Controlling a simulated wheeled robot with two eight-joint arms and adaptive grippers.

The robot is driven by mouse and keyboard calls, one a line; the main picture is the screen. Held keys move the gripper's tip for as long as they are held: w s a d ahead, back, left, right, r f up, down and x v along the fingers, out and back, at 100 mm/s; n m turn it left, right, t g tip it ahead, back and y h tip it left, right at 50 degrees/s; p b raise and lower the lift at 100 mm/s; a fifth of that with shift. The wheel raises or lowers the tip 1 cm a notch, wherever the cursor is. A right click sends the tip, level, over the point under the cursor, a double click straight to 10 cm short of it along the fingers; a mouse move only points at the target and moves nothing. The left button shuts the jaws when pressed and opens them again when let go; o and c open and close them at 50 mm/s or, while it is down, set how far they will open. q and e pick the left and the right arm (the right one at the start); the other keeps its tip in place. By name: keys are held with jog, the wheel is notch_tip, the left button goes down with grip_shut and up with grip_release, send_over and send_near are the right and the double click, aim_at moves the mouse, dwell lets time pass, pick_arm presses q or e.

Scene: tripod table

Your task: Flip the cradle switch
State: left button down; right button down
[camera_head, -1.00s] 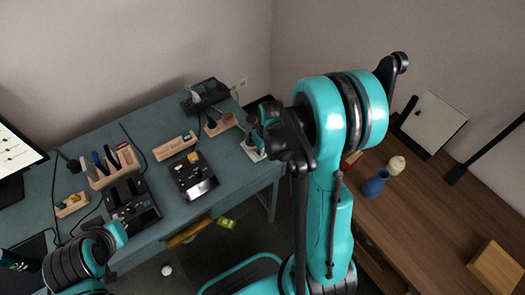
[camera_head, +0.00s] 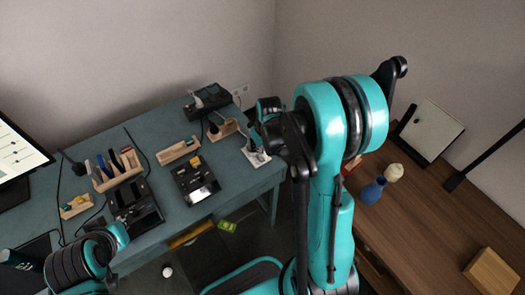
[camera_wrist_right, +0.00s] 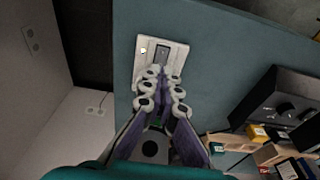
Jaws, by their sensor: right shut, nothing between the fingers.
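The cradle switch appears in the right wrist view as a grey rocker (camera_wrist_right: 163,57) on a pale plate with a small yellowish spot at its left. In the head view, the pale plate (camera_head: 257,157) lies near the right end of the blue-grey table. My right gripper (camera_wrist_right: 162,77) is shut and empty, its fingertips over the lower part of the plate, just below the rocker. I cannot tell whether they touch it. In the head view the right gripper (camera_head: 256,146) is small and partly hidden by my arm. My left arm shows at lower left; its gripper is not visible.
The blue-grey table (camera_head: 228,182) also holds a black panel (camera_head: 195,180), wooden holders (camera_head: 178,151), a black box (camera_head: 208,98) and cables. A dark box with knobs (camera_wrist_right: 281,108) is right of the fingers. A brown desk with a blue vase (camera_head: 373,190) stands at right.

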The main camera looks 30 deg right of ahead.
jog(key=s+r+p, duration=0.3)
jog(key=s+r, duration=0.1)
jog(key=r, duration=0.6)
jog(key=shift+s+d+r+p, duration=0.15)
jog(key=shift+r+p, duration=0.05)
jog(key=shift+p, duration=0.2)
jog(key=s+a+r+t+b, duration=0.1)
jog(key=s+a+r+t, duration=0.4)
jog(key=s+a+r, duration=0.4)
jog(key=shift+s+a+r+m, duration=0.25)
jog(key=shift+a+r+m, duration=0.15)
jog(key=shift+a, duration=0.35)
